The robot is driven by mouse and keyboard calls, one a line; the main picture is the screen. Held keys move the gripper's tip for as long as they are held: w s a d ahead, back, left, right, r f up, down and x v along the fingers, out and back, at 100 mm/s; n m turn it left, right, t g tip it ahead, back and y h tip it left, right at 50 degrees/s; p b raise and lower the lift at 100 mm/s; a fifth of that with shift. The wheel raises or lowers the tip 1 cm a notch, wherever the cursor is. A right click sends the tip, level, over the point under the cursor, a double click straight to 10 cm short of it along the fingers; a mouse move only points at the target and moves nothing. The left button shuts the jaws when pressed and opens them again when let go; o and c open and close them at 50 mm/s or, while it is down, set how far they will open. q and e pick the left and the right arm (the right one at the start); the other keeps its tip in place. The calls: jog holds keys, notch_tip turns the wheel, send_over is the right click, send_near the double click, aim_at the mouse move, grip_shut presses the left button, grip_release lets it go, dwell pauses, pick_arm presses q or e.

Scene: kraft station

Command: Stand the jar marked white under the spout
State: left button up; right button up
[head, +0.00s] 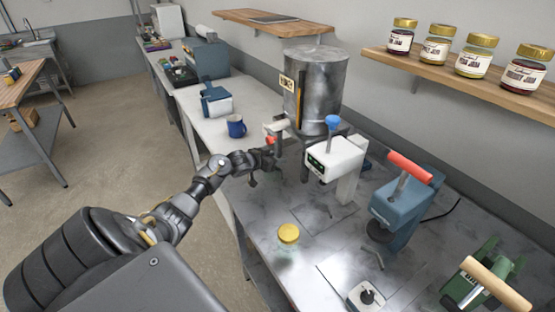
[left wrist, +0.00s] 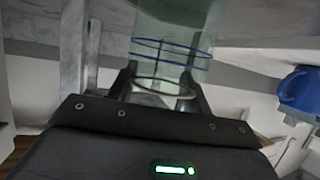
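In the left wrist view a clear glass jar (left wrist: 172,68) with thin blue rings and a paler ring stands between the fingers of my left gripper (left wrist: 162,92). The fingers flank it closely and appear shut on it. My right gripper is not seen.
A gold lid (head: 288,233) is on the grey worktop (head: 270,205), with faint glass around it. A white device with a blue knob (head: 335,158), a blue press (head: 402,205) and a green press (head: 485,285) stand to the right. A blue mug (head: 236,127) is beyond my gripper.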

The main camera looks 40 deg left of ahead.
pick_arm(q)
jog(key=o, duration=0.4)
jog(key=shift+s+r, duration=0.1)
jog(key=shift+r, duration=0.05)
jog(key=b+v, duration=0.1)
jog(key=v, duration=1)
jog(key=shift+s+r, duration=0.15)
jog(key=shift+s, duration=0.25)
jog(key=shift+w, duration=0.1)
